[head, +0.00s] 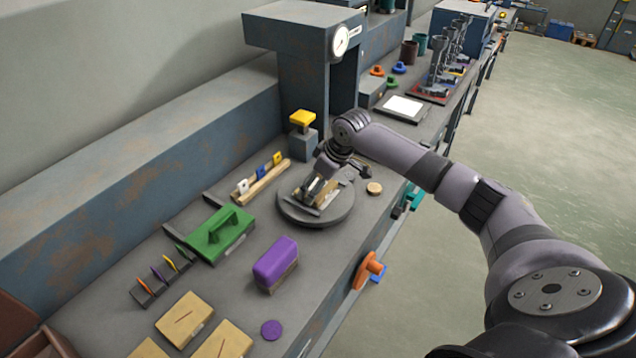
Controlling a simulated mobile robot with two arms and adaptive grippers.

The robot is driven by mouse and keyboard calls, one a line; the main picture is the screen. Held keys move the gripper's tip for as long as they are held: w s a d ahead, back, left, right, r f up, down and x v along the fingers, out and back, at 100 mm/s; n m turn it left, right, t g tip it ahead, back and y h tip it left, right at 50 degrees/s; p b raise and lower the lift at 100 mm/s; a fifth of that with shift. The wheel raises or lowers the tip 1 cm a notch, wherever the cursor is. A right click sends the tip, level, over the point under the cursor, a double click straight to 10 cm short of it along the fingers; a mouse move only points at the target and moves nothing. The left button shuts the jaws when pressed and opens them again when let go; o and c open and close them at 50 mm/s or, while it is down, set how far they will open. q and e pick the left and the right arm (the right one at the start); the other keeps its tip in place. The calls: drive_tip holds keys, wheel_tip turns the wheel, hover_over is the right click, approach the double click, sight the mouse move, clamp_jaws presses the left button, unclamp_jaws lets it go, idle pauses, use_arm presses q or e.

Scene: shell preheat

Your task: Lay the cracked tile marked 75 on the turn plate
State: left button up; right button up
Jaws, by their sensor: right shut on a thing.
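The turn plate (322,219) is a round grey disc on the bench, in the middle of the head view. My right gripper (318,190) is over it, pointing down, shut on a tan tile (331,197). The fingers cover much of that tile, and I cannot read a number on it. The tile is at the plate's top; I cannot tell whether it rests fully on it. Other tan tiles with dark crack lines lie at the lower left, one here (184,319) and another (224,342) beside it. My left gripper is not in view.
A purple block (276,264), a green block with a handle (216,235) and a wooden rack with small tags (262,175) stand near the plate. A grey press with a gauge (341,41) rises behind. A small tan disc (374,188) lies right of the plate.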

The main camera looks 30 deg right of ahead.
idle(0.3)
drive_tip(key=o, duration=1.3)
drive_tip(key=shift+f, duration=0.1)
drive_tip(key=v, duration=1.2)
drive_tip(key=shift+s+b, duration=0.1)
drive_tip(key=shift+b, duration=0.3)
